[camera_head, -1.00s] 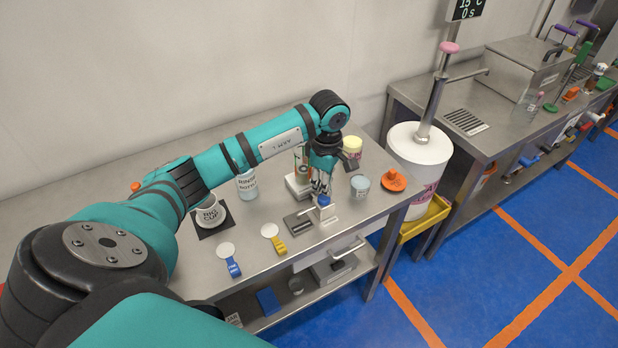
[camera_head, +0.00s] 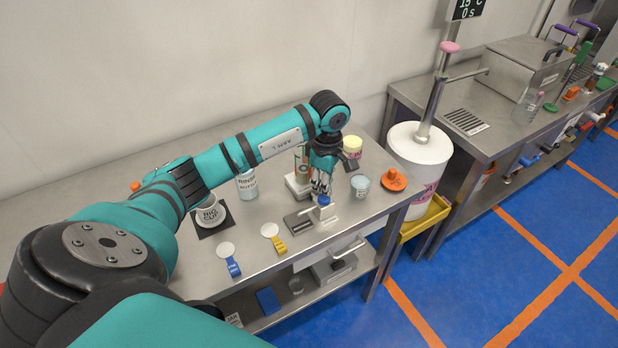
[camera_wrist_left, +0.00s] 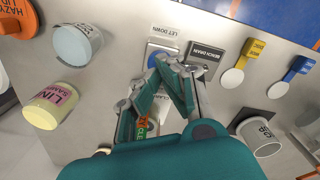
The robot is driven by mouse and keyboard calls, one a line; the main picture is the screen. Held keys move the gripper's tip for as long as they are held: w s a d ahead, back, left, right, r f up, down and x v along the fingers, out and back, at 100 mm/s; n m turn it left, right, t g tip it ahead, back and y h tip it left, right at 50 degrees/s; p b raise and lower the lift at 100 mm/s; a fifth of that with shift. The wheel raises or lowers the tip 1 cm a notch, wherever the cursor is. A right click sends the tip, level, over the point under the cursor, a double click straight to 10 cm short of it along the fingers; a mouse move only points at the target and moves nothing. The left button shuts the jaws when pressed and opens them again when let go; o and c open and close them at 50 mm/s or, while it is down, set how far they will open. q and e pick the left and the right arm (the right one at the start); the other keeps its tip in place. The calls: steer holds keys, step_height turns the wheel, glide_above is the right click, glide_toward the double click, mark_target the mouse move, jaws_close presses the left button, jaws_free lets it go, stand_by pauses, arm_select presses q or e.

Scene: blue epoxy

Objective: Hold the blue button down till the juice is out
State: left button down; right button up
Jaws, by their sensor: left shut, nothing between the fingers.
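The blue button (camera_head: 323,200) sits on a small pale plate near the table's front edge. In the left wrist view the blue button (camera_wrist_left: 152,61) shows beside and under my fingers, on a plate marked LET DOWN. My left gripper (camera_head: 320,187) points down right over the button, shut and empty. In the left wrist view its fingertips (camera_wrist_left: 166,63) overlap the button, and I cannot tell whether they press it. Behind the gripper stands a device with a white base (camera_head: 297,187) and an upright tube, partly hidden. No juice level can be made out. My right gripper is not in view.
A slotted metal drain (camera_head: 298,222) lies left of the button. A pale blue cup (camera_head: 360,186), a yellow-lidded jar (camera_head: 352,147) and an orange knobbed lid (camera_head: 394,180) stand to the right. Yellow (camera_head: 273,238) and blue (camera_head: 229,260) tags and a big cup (camera_head: 210,213) are left.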

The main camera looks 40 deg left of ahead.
arm_select(q)
steer(key=shift+f, duration=0.2)
steer(key=shift+f+b, duration=1.2)
steer(key=shift+f, duration=0.05)
stand_by(6.5)
